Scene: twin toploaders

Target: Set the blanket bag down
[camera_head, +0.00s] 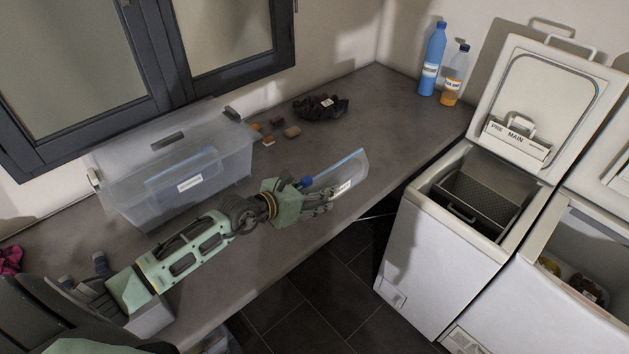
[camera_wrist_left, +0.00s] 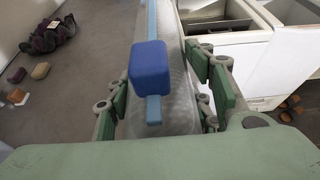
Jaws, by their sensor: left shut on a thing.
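The blanket bag (camera_head: 349,176) is a clear, flat bag with a blue top edge and a white label. My left gripper (camera_head: 318,200) is shut on it near the front edge of the grey counter (camera_head: 385,132). In the left wrist view the bag (camera_wrist_left: 168,75) stands edge-on between the fingers of the gripper (camera_wrist_left: 160,105), with a blue block-shaped slider (camera_wrist_left: 149,68) on its blue strip. I cannot tell whether the bag's underside touches the counter. My right gripper is not in view.
A translucent lidded bin (camera_head: 180,170) stands on the counter at left. Small brown blocks (camera_head: 292,132) and a dark crumpled cloth (camera_head: 321,107) lie behind the bag. Two bottles (camera_head: 431,60) stand at the back corner. An open toploader (camera_head: 440,240) is at right, past a floor gap.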

